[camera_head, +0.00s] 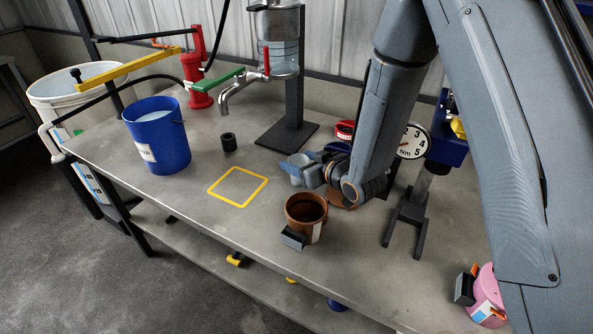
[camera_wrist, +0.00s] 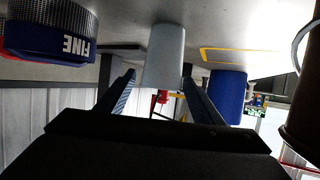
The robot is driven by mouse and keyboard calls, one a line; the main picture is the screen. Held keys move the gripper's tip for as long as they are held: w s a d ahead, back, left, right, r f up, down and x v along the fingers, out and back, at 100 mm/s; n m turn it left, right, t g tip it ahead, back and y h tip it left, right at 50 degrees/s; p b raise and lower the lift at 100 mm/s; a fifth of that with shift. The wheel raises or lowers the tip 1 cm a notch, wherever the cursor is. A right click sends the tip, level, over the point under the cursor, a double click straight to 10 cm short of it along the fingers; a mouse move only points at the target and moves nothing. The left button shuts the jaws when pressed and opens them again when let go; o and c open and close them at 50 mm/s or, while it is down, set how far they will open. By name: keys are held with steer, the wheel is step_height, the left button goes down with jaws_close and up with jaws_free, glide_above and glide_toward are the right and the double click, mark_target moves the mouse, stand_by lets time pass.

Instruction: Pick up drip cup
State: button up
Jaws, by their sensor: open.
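A small pale blue-grey cup (camera_head: 297,172), which I take to be the drip cup, stands on the bench right at my gripper (camera_head: 303,167). In the wrist view, which is upside down, the cup (camera_wrist: 164,60) shows upright between my gripper's two fingertips (camera_wrist: 160,80). The fingers are apart, with one on each side of the cup. I cannot tell whether either finger touches it. My wrist and fingers hide part of the cup in the head view.
A brown cup (camera_head: 306,210) and a torque gauge (camera_head: 412,142) stand close to my arm. A dispenser stand (camera_head: 290,133) is behind the gripper. A blue bucket (camera_head: 157,140), black cylinder (camera_head: 228,142) and yellow square outline (camera_head: 237,187) are left. A pink cup (camera_head: 485,290) is front right.

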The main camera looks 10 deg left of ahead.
mark_target(294, 159)
steer(key=shift+p+x, duration=0.8)
steer(key=shift+x, duration=1.5)
steer(key=shift+c, duration=0.5)
steer(key=c, duration=0.9)
